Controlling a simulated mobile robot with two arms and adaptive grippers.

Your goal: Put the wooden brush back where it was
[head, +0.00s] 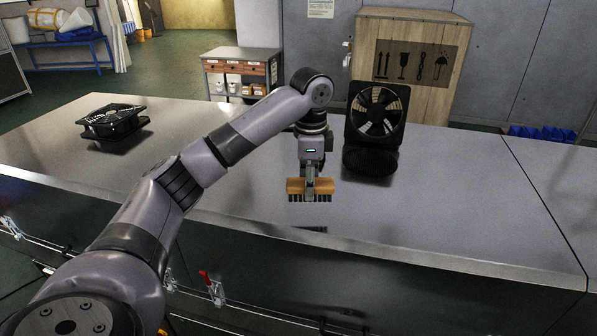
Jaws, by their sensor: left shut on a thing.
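The wooden brush (295,187) has an orange-brown wooden body with dark bristles that point down. My left gripper (311,186) is shut on the middle of the brush and points down. It holds the brush above the grey metal top (235,207), and a dark reflection shows on the surface below it. The gripper fingers cover the middle of the brush. My right gripper is not in view.
A black fan (377,115) stands upright behind and right of the brush. Another black fan (112,120) lies at the left. A wooden crate (408,60) stands behind the metal top. The right part of the top is clear.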

